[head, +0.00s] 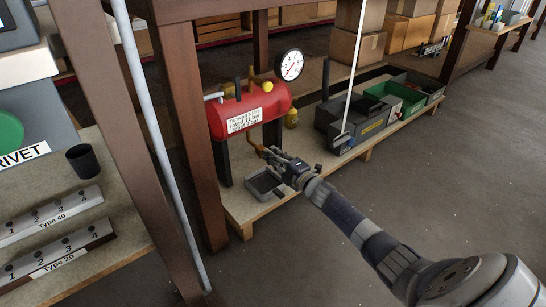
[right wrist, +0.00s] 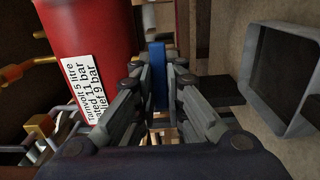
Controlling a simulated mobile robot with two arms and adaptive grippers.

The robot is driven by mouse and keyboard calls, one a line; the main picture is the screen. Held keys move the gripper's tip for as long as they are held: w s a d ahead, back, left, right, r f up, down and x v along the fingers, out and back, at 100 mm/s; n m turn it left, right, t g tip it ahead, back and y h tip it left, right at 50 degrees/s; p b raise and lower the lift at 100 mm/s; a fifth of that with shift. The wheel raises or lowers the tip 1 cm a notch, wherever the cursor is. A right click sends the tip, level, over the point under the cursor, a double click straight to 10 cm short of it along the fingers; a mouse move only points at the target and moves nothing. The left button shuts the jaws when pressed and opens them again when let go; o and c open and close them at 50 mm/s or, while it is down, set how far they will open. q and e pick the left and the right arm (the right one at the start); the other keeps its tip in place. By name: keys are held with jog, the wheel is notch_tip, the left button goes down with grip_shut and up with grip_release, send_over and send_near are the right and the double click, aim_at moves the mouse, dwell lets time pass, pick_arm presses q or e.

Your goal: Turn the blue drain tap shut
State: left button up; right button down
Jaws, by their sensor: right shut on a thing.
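The red air tank (head: 248,110) carries a white label and stands on the low wooden shelf. It fills the upper left of the right wrist view (right wrist: 85,45). A brass drain pipe (head: 254,143) hangs beneath it in the head view. My right gripper (head: 268,152) is beside this pipe, below the tank. In the right wrist view its fingers (right wrist: 158,68) are shut on the blue drain tap (right wrist: 158,78), whose narrow blue handle lies between them. In the head view the tap is hidden by the fingers. My left gripper is not in view.
A grey open tray (head: 264,185) sits on the shelf just below my gripper. A pressure gauge (head: 289,65) rises above the tank. A pale pole (head: 354,70) and dark bins (head: 350,125) stand to the right. A brown post (head: 185,110) is at left. The floor (head: 440,170) at right is clear.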

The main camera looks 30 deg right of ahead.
jog(key=shift+a+n, duration=0.1)
jog(key=shift+n, duration=0.2)
jog(key=c, duration=1.6)
grip_release()
jog(key=shift+c, duration=0.2)
jog(key=s, duration=1.2)
jog(key=shift+d, duration=0.45)
